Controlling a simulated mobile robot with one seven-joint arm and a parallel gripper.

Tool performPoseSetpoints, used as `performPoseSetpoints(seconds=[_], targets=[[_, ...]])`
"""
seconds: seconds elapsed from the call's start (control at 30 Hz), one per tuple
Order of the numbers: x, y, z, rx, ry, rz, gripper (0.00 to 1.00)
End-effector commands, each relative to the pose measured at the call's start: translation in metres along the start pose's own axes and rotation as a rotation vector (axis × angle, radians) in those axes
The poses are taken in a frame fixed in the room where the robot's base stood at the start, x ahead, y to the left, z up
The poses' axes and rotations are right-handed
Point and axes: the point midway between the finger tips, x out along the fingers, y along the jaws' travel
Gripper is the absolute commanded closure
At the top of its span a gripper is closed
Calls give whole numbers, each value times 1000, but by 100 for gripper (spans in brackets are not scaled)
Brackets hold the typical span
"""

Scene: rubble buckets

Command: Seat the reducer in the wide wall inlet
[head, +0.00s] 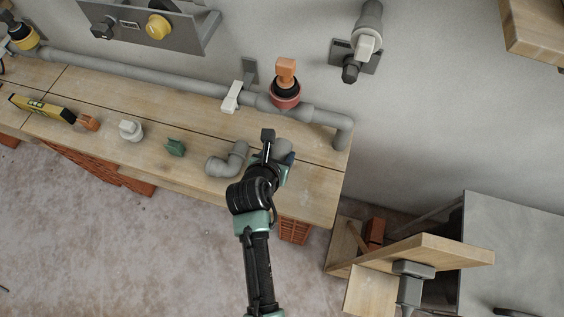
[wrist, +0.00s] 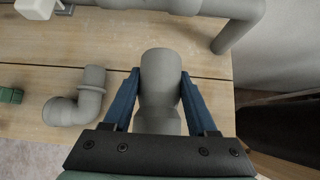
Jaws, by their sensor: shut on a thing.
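My gripper (head: 275,154) is over the right part of the workbench. In the wrist view, the blue fingers of my gripper (wrist: 160,78) are shut on the grey reducer (wrist: 160,90), one on each side. The reducer has a wide upper part and a narrower lower part. In the head view the reducer (head: 283,148) is partly hidden by my gripper. I cannot tell whether it touches the bench. A grey pipe fitting (head: 368,22) with a white lever and dark lower end sits on the wall, upper right. I cannot tell which opening is the wide wall inlet.
A grey elbow (head: 228,160) lies just left of my gripper on the workbench (head: 200,120). A grey pipe (head: 150,75) runs along the wall behind, with an orange-handled fitting (head: 286,85). A green piece (head: 175,148), white fitting (head: 131,130) and yellow level (head: 42,108) lie further left.

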Motion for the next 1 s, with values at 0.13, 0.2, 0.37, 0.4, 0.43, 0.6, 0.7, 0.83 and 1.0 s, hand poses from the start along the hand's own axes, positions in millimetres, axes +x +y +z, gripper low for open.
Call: performPoseSetpoints(seconds=[0.13,0.2,0.37,0.4,0.43,0.6,0.7,0.83,1.0], targets=[[21,-1,-21,-2,3,-2,99],[27,-1,-27,-1,2,-2,99],[38,0,-38,0,1,-1,99],[43,0,-43,-2,2,-2,99],[47,0,-47,-2,2,-2,99],[59,0,-59,-3,1,-1,99],[62,0,-62,0,0,0,99],[63,0,-63,0,0,0,99],[64,0,-64,-1,0,0,99]])
